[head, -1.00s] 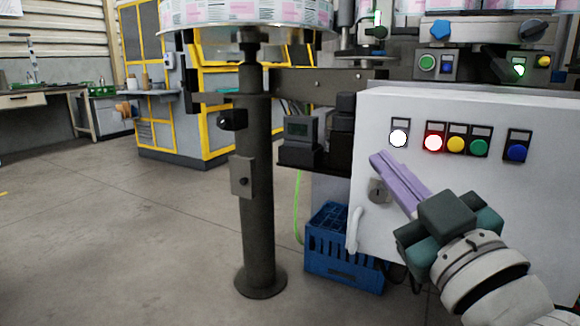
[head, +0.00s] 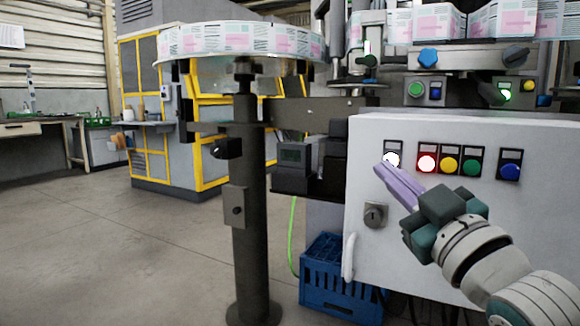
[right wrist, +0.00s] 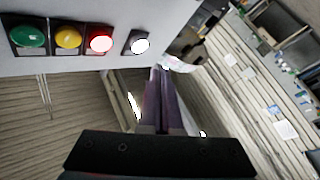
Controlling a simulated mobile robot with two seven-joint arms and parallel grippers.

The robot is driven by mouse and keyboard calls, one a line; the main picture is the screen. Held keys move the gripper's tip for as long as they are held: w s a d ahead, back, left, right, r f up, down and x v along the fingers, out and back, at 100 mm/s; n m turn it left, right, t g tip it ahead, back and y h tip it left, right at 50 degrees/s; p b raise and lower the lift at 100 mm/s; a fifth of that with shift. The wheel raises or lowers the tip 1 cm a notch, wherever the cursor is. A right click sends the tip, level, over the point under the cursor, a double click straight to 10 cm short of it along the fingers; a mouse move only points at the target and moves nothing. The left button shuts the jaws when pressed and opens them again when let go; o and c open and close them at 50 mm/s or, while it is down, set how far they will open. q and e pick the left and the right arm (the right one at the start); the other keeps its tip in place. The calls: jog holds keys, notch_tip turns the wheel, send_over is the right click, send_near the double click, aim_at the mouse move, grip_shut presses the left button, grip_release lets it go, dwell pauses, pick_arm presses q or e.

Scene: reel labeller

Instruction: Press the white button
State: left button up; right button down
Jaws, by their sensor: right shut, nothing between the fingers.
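The white button (head: 392,160) glows at the left end of the button row on the grey control box (head: 365,240). In the right wrist view the white button (right wrist: 140,44) is the rightmost of the row, with the fingertips near it. My right gripper (head: 382,168) is shut and empty, its purple fingers pointing up and left. Its tips are just below the white button and slightly overlap its lower edge in the head view. I cannot tell whether they touch it. My left gripper is not in view.
A red lit button (head: 427,163), a yellow one (head: 449,164), a green one (head: 471,167) and a blue one (head: 510,171) sit to the right. A key lock (head: 375,214) is below. A blue crate (head: 325,285) stands on the floor. A dark post (head: 250,210) is at left.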

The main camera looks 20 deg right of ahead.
aim_at(391, 160)
jog(key=shift+w+d, duration=0.75)
jog(key=shift+d, duration=0.1)
dwell(0.4)
dwell(0.8)
jog(key=shift+w+d, duration=0.1)
jog(key=shift+w+d, duration=0.2)
jog(key=shift+d, duration=0.05)
dwell(0.7)
